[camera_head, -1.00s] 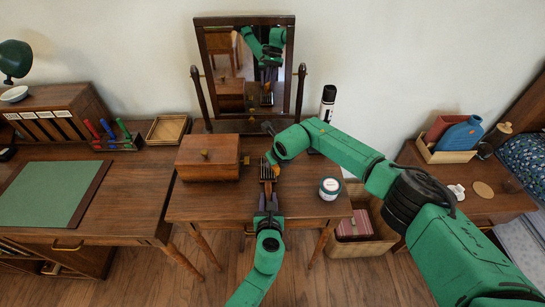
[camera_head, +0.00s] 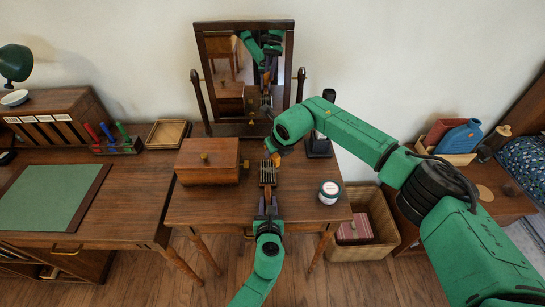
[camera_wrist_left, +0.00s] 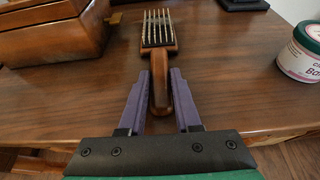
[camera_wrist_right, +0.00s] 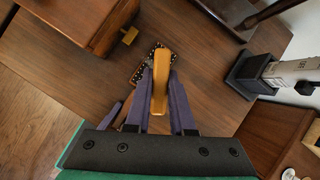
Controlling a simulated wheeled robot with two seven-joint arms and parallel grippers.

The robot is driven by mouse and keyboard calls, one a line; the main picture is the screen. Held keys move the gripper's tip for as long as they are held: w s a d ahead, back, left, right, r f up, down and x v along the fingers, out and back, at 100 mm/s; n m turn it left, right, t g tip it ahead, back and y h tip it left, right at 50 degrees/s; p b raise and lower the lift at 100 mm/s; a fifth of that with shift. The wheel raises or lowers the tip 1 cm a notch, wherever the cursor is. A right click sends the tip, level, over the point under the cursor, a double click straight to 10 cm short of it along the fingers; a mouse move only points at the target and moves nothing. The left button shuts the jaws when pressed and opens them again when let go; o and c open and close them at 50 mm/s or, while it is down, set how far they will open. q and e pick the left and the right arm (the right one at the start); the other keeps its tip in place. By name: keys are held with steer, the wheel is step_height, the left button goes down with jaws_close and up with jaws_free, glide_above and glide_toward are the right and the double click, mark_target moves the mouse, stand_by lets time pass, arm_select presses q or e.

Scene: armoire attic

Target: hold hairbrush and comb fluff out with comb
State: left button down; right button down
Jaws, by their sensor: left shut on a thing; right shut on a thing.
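The hairbrush lies low over the small wooden table, its bristles (camera_head: 268,173) pointing up. My left gripper (camera_head: 267,208) is shut on its brown handle, which shows between the purple fingers in the left wrist view (camera_wrist_left: 161,92). My right gripper (camera_head: 273,152) is shut on the orange comb (camera_wrist_right: 159,88), just beyond the far end of the brush head. In the right wrist view the bristle field (camera_wrist_right: 140,72) shows beside the comb. I cannot tell if comb and bristles touch. The comb's teeth are hidden, and no fluff can be made out.
A wooden box (camera_head: 208,160) stands left of the brush and a white jar (camera_head: 329,191) right of it. A mirror (camera_head: 246,70) stands behind, with a dark stand holding a bottle (camera_wrist_right: 295,72) to its right. The table's front edge is clear.

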steer(key=d+r, duration=0.3)
steer(key=d, duration=0.6)
stand_by(0.4)
steer(key=w+a+f, duration=0.2)
steer(key=a, duration=0.4)
steer(key=w+a+f, duration=0.2)
steer(key=a, duration=0.4)
steer(key=shift+a+f, duration=0.1)
steer(key=shift+f, duration=2.3)
steer(key=shift+s, duration=0.1)
